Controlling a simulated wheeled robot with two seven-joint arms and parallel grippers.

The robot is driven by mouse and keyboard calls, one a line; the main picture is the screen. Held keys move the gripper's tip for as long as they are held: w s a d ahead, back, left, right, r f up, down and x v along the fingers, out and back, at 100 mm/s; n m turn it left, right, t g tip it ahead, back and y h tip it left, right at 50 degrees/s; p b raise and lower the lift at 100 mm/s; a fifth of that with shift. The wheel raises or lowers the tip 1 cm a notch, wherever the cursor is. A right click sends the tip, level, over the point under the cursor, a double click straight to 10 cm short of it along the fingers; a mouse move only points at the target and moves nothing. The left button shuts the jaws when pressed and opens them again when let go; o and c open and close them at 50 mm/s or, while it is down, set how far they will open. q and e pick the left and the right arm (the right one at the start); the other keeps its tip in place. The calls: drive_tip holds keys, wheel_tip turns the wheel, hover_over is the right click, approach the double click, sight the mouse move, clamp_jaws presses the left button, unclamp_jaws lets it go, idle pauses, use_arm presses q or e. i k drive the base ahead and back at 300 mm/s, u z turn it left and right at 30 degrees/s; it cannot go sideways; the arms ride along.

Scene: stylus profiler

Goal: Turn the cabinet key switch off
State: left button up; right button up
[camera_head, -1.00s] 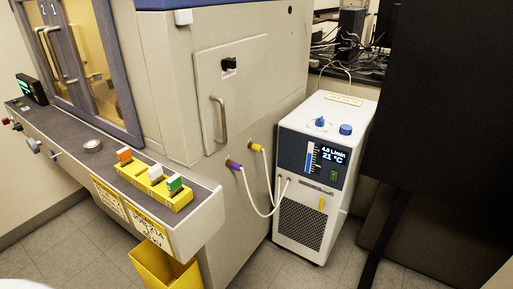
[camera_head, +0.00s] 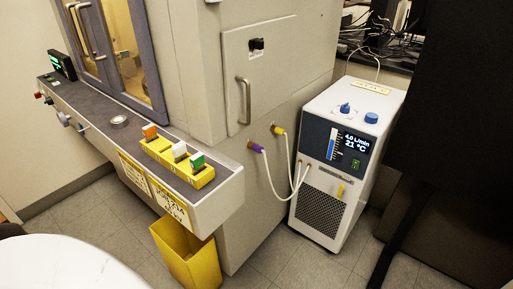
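The grey cabinet (camera_head: 200,65) fills the middle of the head view. A small black switch (camera_head: 257,44) with a label below it sits at the top of the cabinet's side door (camera_head: 265,75), above a metal handle (camera_head: 246,100). It may be the key switch, but a key is too small to make out. Several small controls (camera_head: 64,118) stick out of the front edge of the console ledge at left; I cannot tell whether one is a key switch. Neither of my grippers is in view.
A white chiller (camera_head: 323,205) stands right of the cabinet, joined by hoses (camera_head: 272,188). A yellow bin (camera_head: 189,255) stands under the ledge's near end. A white rounded surface (camera_head: 65,262) fills the bottom left. A dark panel (camera_head: 455,140) blocks the right. Tiled floor shows between.

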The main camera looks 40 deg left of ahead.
sight(38, 95)
drive_tip(key=u, duration=2.25)
